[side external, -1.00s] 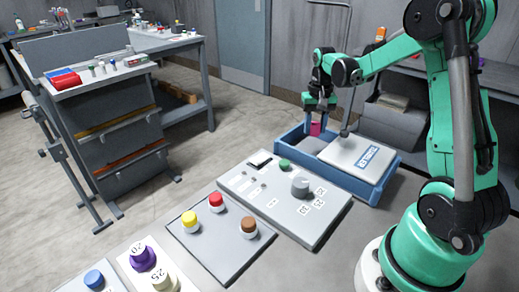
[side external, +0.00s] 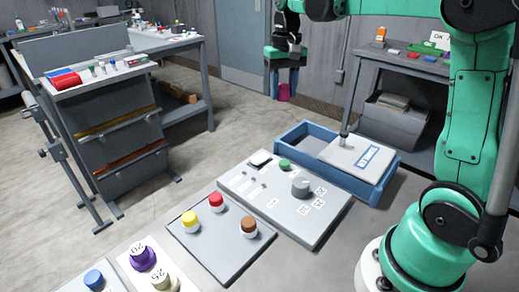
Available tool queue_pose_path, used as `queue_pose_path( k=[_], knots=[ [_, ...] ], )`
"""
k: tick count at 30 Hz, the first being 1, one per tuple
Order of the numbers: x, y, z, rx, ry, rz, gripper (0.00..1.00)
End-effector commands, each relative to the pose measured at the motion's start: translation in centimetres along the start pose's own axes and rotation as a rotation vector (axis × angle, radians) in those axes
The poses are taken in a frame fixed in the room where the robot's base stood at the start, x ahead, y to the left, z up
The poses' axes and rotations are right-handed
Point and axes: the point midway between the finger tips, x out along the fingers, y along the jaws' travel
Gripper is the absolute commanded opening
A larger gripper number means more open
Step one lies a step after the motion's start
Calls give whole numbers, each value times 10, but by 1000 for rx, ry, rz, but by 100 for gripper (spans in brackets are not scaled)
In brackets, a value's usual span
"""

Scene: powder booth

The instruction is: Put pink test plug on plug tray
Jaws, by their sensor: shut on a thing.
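The pink test plug (side external: 283,93) hangs from my gripper (side external: 284,80), which is shut on its upper part. It is high in the air, above and behind the blue box as seen in the side external view, and touches nothing else. A flat grey tray (side external: 207,262) lies at the front of the table with yellow, red and brown plugs standing on it; it looks like the plug tray. Bare surface shows on its front part.
The blue box (side external: 292,140) is open at its left and has a labelled light lid (side external: 357,157) over its right. A grey panel (side external: 262,203) with a green knob and a grey dial lies between box and tray. Purple and cream plugs (side external: 142,257) stand at the front left.

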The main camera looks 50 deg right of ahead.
Motion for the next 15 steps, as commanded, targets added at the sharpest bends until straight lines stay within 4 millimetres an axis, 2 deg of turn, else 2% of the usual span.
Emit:
queue_pose_path(
  k=[1, 6, 10, 15],
  knots=[
    [9, -28, 11, -79, 0, 0, 0],
    [40, -102, 58, -313, 0, 0, 0],
    [62, -145, 107, -488, 1, -1, 0],
    [83, -174, 166, -675, 1, -1, 0]
  ],
)
